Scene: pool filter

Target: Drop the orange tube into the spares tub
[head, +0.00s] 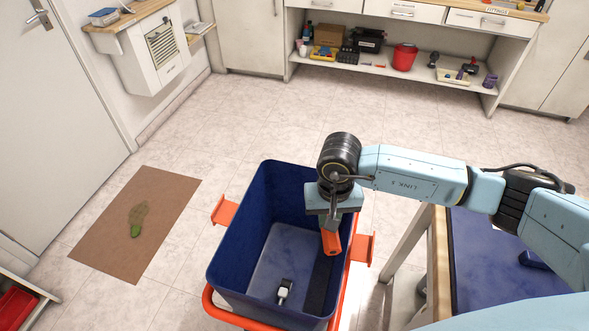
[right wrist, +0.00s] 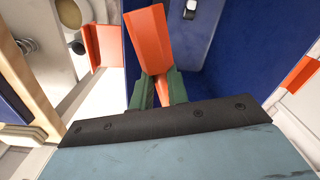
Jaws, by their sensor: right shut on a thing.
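The orange tube (head: 331,241) is in my right gripper (head: 331,222), over the right side of the blue tub (head: 237,235). In the right wrist view the tube (right wrist: 147,38) sticks out beyond the green fingers of my right gripper (right wrist: 158,88), which are shut on it. The tub's blue inner wall (right wrist: 225,65) lies behind and below it there. I cannot tell how far the tube's lower end is below the tub's rim. My left gripper is in neither view.
A small white and black item (head: 284,290) lies on the tub's floor. Orange handles (head: 225,210) stick out from the tub's sides. A table with a blue top (head: 490,255) stands to the right. A brown mat (head: 135,220) lies on the floor at left. Shelves (head: 410,72) stand at the back.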

